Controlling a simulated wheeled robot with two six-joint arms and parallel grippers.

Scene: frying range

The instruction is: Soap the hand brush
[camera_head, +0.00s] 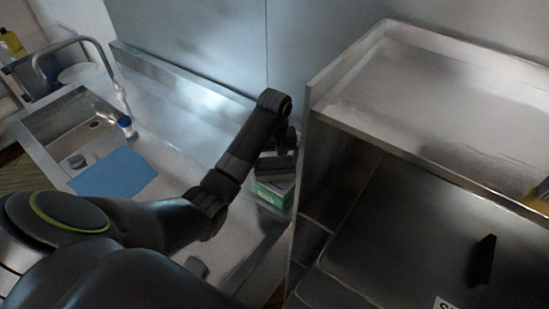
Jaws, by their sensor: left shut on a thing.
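My left arm reaches across the steel counter, and my left gripper (276,168) points down just left of the tall steel unit. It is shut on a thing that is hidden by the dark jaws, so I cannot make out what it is. A green and white box (272,192) shows directly below the gripper; I cannot tell if they touch. I cannot pick out the hand brush for certain. My right gripper is not in view.
A sink (70,121) with a curved tap (62,45) is at the left. A blue flat cloth or board (115,174) lies beside it. A yellow bottle (12,42) stands far left. The tall steel unit (308,140) closely bounds the gripper's right side. The counter behind is clear.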

